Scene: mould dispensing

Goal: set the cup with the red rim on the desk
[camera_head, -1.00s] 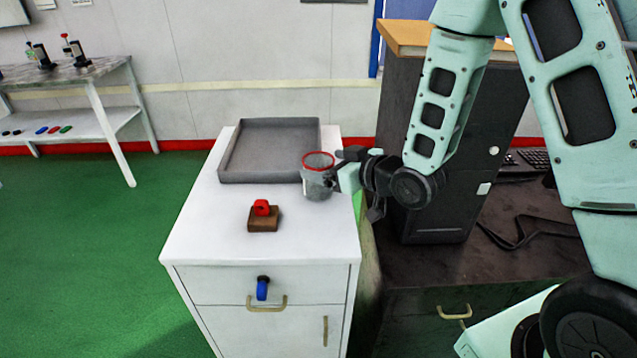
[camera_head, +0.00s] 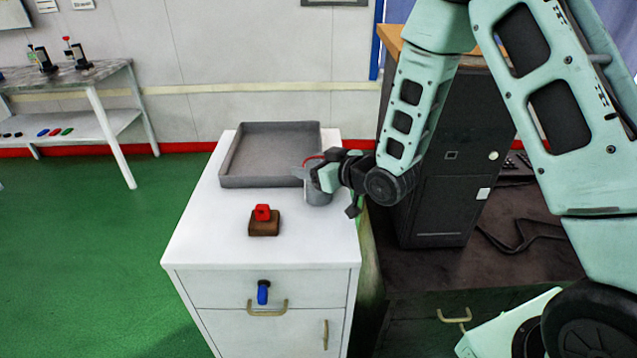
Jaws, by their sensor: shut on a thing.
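The grey cup with the red rim (camera_head: 318,196) is at the right side of the white cabinet top, by the tray's near right corner. Its red rim shows only as a short arc, since my gripper (camera_head: 318,177) covers much of its upper part. My gripper is shut on the cup from the right. The cup looks roughly upright. Whether its base touches the white top is hard to tell. The dark desk (camera_head: 415,268) lies to the right of the cabinet.
A grey tray (camera_head: 262,182) fills the back of the white cabinet top (camera_head: 205,232). A brown block with a red piece (camera_head: 263,215) sits in front of it. A black computer tower (camera_head: 440,215) stands on the dark desk behind my arm.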

